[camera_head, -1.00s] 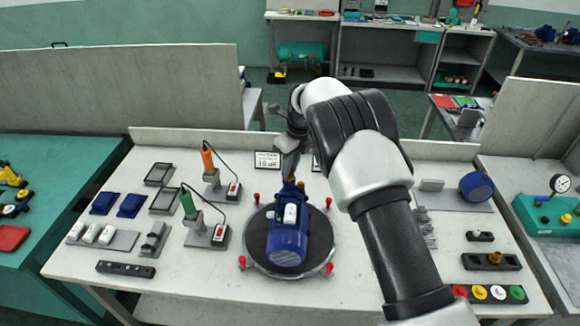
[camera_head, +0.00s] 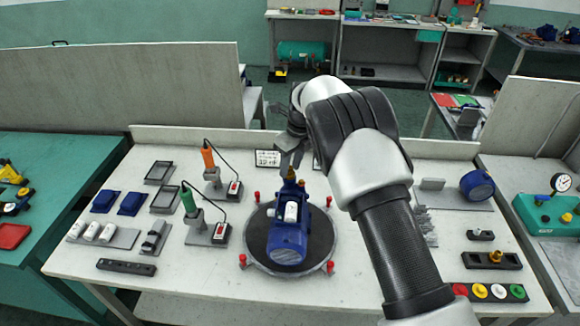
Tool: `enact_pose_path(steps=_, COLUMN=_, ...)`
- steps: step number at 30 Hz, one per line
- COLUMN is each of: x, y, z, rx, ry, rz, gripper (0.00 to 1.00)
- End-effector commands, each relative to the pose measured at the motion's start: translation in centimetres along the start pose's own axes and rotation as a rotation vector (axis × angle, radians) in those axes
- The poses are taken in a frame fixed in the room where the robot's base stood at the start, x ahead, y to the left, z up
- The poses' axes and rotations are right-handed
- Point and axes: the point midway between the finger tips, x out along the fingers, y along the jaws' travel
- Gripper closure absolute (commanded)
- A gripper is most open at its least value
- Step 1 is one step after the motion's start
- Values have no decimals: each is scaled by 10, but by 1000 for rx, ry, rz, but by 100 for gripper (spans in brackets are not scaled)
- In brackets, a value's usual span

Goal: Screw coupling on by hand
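A blue pump (camera_head: 288,240) with a white box on its side lies on a round dark turntable (camera_head: 259,261) in the middle of the bench. At its far end a small brass-coloured fitting (camera_head: 290,174), apparently the coupling, stands up. A second bit of brass shows just beside it. My gripper (camera_head: 290,166) is right above and behind this fitting, pointing down. Its fingers look spread, with the brass top just below their tips. Whether a fingertip still touches the brass is too small to tell. My arm reaches in from the right and hides part of the bench.
Red knobs (camera_head: 242,260) ring the turntable. Orange-handled (camera_head: 207,156) and green-handled (camera_head: 188,200) tools stand on the left. A dark block with a brass part (camera_head: 495,257), coloured caps (camera_head: 480,292) and a blue round part (camera_head: 477,186) are on the right. A small sign (camera_head: 267,158) stands behind.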

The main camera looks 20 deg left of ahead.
Motion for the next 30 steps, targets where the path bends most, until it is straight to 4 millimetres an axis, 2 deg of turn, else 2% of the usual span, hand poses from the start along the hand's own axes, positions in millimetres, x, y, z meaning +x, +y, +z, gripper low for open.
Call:
enact_pose_path(steps=3, x=0, y=-1, z=0, rx=-90, ry=0, rz=18, gripper=66)
enact_pose_path(steps=12, x=0, y=-1, z=0, rx=-118, ry=0, rz=23, gripper=66)
enact_pose_path(steps=20, x=0, y=-3, z=0, rx=-381, ry=-1, rz=76, gripper=66)
enact_pose_path(steps=30, x=0, y=-3, z=0, rx=-438, ry=-1, rz=88, gripper=66)
